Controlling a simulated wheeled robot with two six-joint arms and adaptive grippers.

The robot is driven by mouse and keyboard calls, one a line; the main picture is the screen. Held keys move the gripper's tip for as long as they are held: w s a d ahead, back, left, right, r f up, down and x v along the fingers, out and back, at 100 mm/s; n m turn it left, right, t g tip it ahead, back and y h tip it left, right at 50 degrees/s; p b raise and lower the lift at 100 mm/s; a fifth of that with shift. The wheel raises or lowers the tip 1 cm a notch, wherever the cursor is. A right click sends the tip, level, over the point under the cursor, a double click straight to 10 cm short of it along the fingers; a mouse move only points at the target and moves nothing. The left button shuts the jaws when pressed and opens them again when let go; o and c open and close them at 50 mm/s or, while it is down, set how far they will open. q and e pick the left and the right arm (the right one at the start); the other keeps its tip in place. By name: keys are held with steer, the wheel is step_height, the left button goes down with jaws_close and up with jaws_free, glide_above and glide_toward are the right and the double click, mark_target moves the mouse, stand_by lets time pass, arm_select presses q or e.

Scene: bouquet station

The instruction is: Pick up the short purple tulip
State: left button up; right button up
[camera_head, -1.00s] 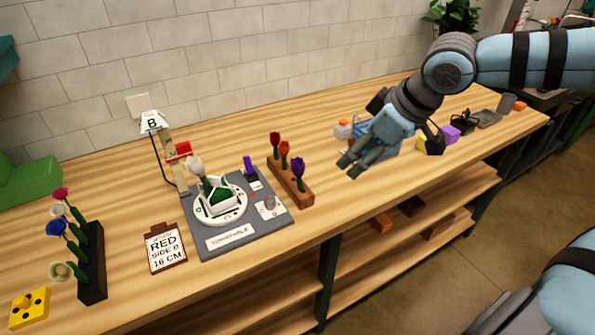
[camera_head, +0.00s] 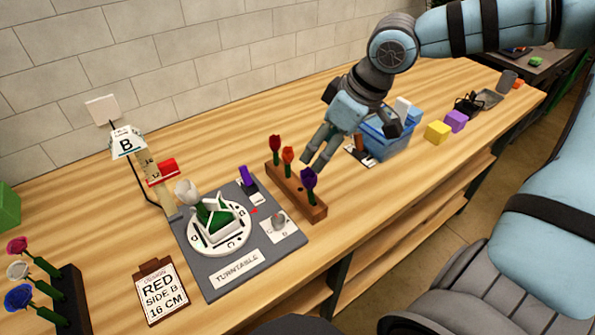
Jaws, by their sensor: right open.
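The short purple tulip (camera_head: 309,180) stands upright at the near right end of a brown wooden block (camera_head: 315,213). A red tulip (camera_head: 275,145) and an orange-red tulip (camera_head: 288,155) stand in the same block behind it, to its left. My right gripper (camera_head: 312,165) is open and empty, pointing down and left. Its fingertips appear close above and beside the purple bloom; I cannot tell whether they touch it. My left gripper is not in view.
A blue basket (camera_head: 385,145) and yellow cube (camera_head: 437,131) stand right. A dark flower rack (camera_head: 72,290) is at far left.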

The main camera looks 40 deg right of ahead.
mark_target(312, 173)
steer(key=f, duration=0.1)
steer(key=f+b, duration=0.1)
steer(key=f, duration=0.3)
steer(key=shift+s+a+f+b, duration=0.1)
steer(key=shift+a+f+b, duration=0.15)
steer(key=shift+b, duration=0.1)
steer(key=w+f, duration=0.2)
steer(key=f, duration=0.1)
steer(key=w+f+b, duration=0.1)
steer(key=f, duration=0.1)
steer(key=shift+w+a+f, duration=0.15)
steer(key=shift+w+f, duration=0.05)
steer(key=shift+w, duration=0.15)
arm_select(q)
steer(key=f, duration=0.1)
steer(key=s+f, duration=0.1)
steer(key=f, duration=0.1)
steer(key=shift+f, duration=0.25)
arm_select(e)
steer(key=shift+s+r, duration=0.15)
steer(key=shift+c, duration=0.2)
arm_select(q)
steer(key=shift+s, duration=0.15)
arm_select(e)
steer(key=c, duration=0.9)
